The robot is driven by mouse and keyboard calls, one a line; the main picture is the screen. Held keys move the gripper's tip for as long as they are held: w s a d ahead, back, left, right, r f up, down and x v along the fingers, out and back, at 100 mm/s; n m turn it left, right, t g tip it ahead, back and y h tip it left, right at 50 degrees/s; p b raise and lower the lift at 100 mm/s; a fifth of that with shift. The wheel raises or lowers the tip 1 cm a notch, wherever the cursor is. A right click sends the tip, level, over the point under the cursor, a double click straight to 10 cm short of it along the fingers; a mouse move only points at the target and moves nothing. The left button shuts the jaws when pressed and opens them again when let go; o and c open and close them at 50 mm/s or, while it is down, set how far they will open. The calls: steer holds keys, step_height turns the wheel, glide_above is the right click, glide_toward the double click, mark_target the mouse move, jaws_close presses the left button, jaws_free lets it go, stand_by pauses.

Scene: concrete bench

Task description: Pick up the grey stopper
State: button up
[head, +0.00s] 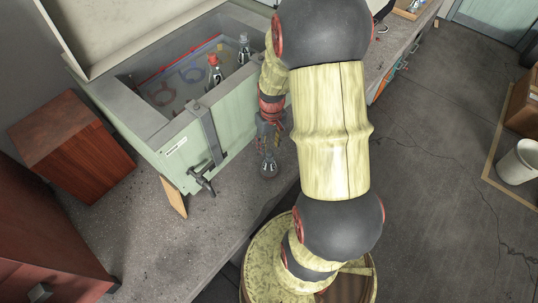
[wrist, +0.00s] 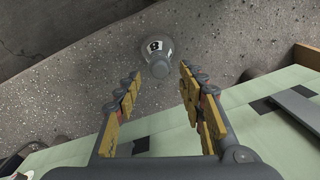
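The grey stopper (wrist: 158,68) shows in the wrist view at the top middle, a round flared piece with a white label marked in black. It lies on the concrete bench (wrist: 235,35), beyond the fingertips and between their lines. In the head view the stopper (head: 268,170) sits on the bench in front of the green chest, just below my gripper (head: 268,148). My gripper (wrist: 160,77) is open, with its yellow-padded fingers apart and nothing between them. In the head view the fingers are small and partly overlap the stopper's top.
The open green chest (head: 188,150) stands close behind my gripper, holding bottles, one red-capped (head: 214,75), and coloured rings. A latch (head: 203,180) sticks out from its front. A reddish wooden box (head: 72,145) stands at left. The bench's front edge is close to the stopper.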

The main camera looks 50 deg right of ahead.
mark_target(269, 151)
step_height(269, 151, down, 3)
steer(key=shift+b, duration=0.3)
steer(key=c, duration=0.4)
steer(key=c, duration=0.5)
